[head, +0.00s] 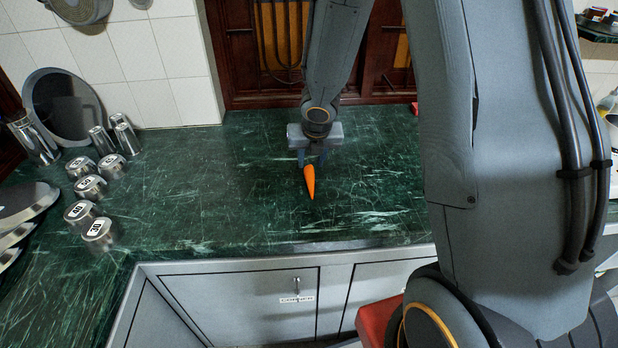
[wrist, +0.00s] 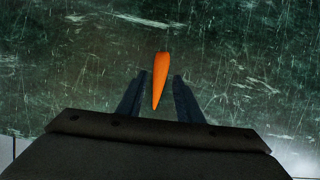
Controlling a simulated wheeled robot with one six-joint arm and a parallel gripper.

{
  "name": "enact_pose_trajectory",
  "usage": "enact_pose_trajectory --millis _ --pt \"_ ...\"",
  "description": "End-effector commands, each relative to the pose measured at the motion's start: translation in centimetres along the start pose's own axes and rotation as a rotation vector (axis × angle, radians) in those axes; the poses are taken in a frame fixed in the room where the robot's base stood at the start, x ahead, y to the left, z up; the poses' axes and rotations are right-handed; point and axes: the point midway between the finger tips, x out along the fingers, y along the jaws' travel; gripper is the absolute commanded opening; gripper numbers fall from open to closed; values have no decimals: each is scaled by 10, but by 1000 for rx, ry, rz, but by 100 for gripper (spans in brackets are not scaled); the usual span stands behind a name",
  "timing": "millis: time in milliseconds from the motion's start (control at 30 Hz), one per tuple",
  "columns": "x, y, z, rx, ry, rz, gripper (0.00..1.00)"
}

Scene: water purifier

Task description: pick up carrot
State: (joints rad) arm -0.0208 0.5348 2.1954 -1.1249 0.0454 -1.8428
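An orange carrot (head: 309,183) is on the green marble counter in the head view, near its middle. It also shows in the wrist view (wrist: 160,78), with its narrow tip pointing toward my gripper's palm. My gripper (head: 312,157) points down at the counter by the carrot's thick end in the head view. In the wrist view the two dark fingers (wrist: 157,88) are apart, with the carrot's tapered part between them. Gaps show on both sides of the carrot, so the fingers do not appear to touch it. The height of the fingers above the counter is hard to tell.
The green counter (head: 240,190) is clear around the carrot. Several metal canisters (head: 98,232) and cups stand at the left, with a round steel plate (head: 65,105) against the tiled wall. Grey cabinets (head: 240,300) are below the front edge.

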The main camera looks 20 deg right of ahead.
Motion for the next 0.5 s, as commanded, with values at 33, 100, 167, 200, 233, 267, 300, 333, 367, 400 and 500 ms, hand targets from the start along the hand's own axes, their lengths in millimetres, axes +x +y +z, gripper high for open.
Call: enact_pose_trajectory --millis 33,100,167,200,233,267,300,333,367,400,500 --pt "7 0 0 0 0 0 33" --pt "14 0 0 1 0 0 33" --pt "18 0 0 2 0 0 33" --pt "20 0 0 2 0 0 33" --pt "22 0 0 3 0 0 33" --pt "22 0 0 3 0 0 33" --pt "24 0 1 4 0 0 33" --pt "26 0 1 4 0 0 33" --pt "28 -1 2 4 0 0 33" --pt "33 -1 2 5 0 0 33" --pt "48 -2 4 6 1 -1 33"
